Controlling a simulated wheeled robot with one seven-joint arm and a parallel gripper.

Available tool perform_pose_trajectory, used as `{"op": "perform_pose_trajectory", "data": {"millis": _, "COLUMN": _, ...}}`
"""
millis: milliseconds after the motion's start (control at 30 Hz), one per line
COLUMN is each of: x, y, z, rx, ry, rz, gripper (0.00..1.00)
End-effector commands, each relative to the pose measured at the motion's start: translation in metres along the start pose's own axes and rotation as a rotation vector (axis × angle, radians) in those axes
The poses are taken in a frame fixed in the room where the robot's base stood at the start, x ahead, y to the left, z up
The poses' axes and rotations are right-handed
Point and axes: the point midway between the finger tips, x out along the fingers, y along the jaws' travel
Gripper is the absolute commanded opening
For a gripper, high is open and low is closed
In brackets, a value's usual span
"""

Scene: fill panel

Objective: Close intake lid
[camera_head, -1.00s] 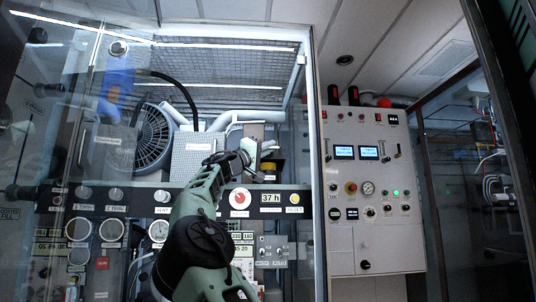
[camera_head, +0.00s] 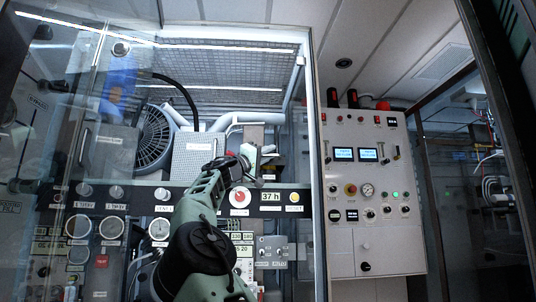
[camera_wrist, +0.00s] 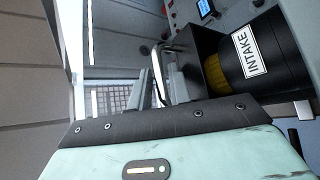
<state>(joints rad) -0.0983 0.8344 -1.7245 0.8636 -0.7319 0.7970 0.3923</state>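The intake (camera_wrist: 249,53) shows in the wrist view as a black cylinder with a white INTAKE label, at the upper right beside my gripper. A yellow part (camera_wrist: 217,75) shows at its near end, next to a dark plate. I cannot tell the lid's exact position. In the head view the intake (camera_head: 273,170) is small and dark, just right of my gripper (camera_head: 250,158). In the wrist view, my gripper's pale green body fills the bottom, and grey pieces rise beyond its dark edge. The finger gap is not clear.
A dark control strip (camera_head: 110,196) with knobs and labels runs below the intake. A round fan (camera_head: 153,140) and a grey box (camera_head: 193,157) stand to the left. A glass door (camera_head: 50,110) is at far left. A control panel (camera_head: 363,245) stands to the right.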

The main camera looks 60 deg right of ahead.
Motion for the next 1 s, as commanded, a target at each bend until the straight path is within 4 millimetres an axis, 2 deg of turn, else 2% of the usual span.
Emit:
{"op": "perform_pose_trajectory", "data": {"millis": 233, "x": -0.001, "y": 0.001, "z": 0.0, "rx": 0.001, "ry": 0.0, "rz": 0.002, "gripper": 0.19}}
{"op": "perform_pose_trajectory", "data": {"millis": 367, "x": -0.011, "y": 0.0, "z": 0.0, "rx": 0.001, "ry": 0.001, "rz": 0.0, "gripper": 0.19}}
{"op": "perform_pose_trajectory", "data": {"millis": 467, "x": -0.029, "y": -0.001, "z": 0.0, "rx": 0.001, "ry": 0.003, "rz": 0.0, "gripper": 0.19}}
{"op": "perform_pose_trajectory", "data": {"millis": 800, "x": -0.108, "y": -0.001, "z": 0.0, "rx": 0.001, "ry": 0.003, "rz": -0.001, "gripper": 0.19}}
{"op": "perform_pose_trajectory", "data": {"millis": 1000, "x": -0.148, "y": -0.001, "z": 0.0, "rx": 0.001, "ry": 0.002, "rz": 0.0, "gripper": 0.19}}
